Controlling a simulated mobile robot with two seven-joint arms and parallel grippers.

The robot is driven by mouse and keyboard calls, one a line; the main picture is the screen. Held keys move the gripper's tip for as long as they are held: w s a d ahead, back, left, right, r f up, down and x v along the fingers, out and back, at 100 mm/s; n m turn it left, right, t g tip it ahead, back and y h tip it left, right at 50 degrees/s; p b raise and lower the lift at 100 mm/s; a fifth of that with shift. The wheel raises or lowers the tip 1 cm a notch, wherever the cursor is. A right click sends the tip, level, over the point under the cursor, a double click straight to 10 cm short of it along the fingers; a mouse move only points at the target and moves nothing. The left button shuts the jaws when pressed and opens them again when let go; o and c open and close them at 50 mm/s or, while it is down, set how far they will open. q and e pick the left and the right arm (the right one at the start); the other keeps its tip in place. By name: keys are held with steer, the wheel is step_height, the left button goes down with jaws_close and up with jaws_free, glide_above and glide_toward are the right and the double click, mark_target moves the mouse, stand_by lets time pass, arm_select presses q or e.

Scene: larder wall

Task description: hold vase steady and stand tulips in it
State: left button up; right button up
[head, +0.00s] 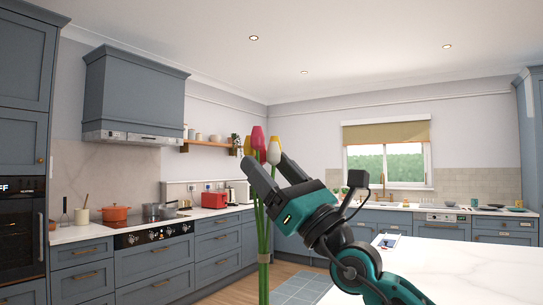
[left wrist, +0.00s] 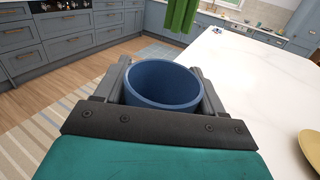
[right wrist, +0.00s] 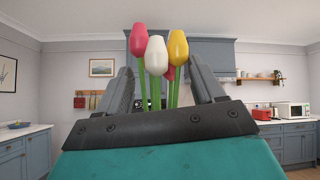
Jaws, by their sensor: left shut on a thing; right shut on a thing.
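The tulips (head: 264,228), red, yellow and white heads on long green stems, stand upright in my right gripper (head: 268,170), which is shut on the stems. A pale band ties the stems lower down. The heads (right wrist: 157,55) rise between the fingers in the right wrist view. The blue vase (left wrist: 163,84), round and open-mouthed, sits between the fingers of my left gripper (left wrist: 160,74), which is shut on it. The vase's inside looks empty; its base is hidden. Green stems (left wrist: 182,14) hang apart from the vase, beyond it at the top of the left wrist view.
A white worktop (head: 450,272) fills the lower right; its edge runs beside the vase in the left wrist view. Wooden floor and a striped rug (left wrist: 45,125) lie to the left. Blue cabinets, a hob with an orange pot (head: 115,215) and a window are farther back.

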mark_target(268, 251)
steer(key=shift+f, duration=6.95)
steer(key=o, duration=1.3)
step_height(268, 251, up, 10)
arm_select(q)
steer(key=o, duration=1.3)
